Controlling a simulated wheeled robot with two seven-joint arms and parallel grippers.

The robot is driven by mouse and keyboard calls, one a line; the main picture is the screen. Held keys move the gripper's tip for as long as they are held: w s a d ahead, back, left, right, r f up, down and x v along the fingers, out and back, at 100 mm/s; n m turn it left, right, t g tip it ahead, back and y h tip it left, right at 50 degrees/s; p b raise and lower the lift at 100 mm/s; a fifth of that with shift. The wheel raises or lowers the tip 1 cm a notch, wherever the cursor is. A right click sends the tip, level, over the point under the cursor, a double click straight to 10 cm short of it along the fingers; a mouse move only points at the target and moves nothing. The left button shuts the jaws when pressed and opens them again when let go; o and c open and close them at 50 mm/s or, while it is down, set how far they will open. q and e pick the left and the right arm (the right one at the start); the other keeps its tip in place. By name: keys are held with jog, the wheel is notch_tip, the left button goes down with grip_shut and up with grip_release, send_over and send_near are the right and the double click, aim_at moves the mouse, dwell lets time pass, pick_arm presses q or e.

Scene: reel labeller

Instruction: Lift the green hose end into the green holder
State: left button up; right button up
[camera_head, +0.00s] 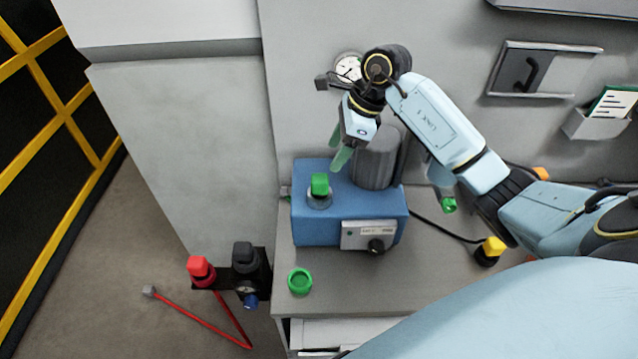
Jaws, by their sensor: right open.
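My right gripper (339,149) hangs above the back left of a blue box, its greenish fingers pointing down. It is open, with nothing seen between its fingers. A green cap-like piece (320,184) stands upright on top of the blue box, below the fingers and apart from them. Another green piece (449,204) shows below my right arm, partly hidden. I cannot tell for sure which green piece is the hose end. My left gripper is out of view.
The blue box (320,231) carries a dark cylinder (375,165). A black cable runs right towards a yellow-topped piece (491,248). Red (201,269) and black (243,254) knobs sit off the bench's left edge. The bench (365,285) is clear in front of the box.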

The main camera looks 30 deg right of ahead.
aim_at(321, 177)
jog(key=x, duration=0.4)
jog(key=shift+w+a+f+p, duration=0.1)
jog(key=shift+a+f+p, duration=0.05)
jog(key=shift+p, duration=0.15)
jog(key=x, duration=0.1)
jog(key=p+x, duration=0.1)
jog(key=x, duration=0.2)
jog(key=shift+s+a+f+p, duration=0.25)
jog(key=shift+a+f+p, duration=0.1)
jog(key=shift+p, duration=0.05)
jog(key=shift+f, duration=0.2)
jog(key=c, duration=1.1)
jog(key=shift+c, duration=0.3)
jog(key=shift+r, duration=0.15)
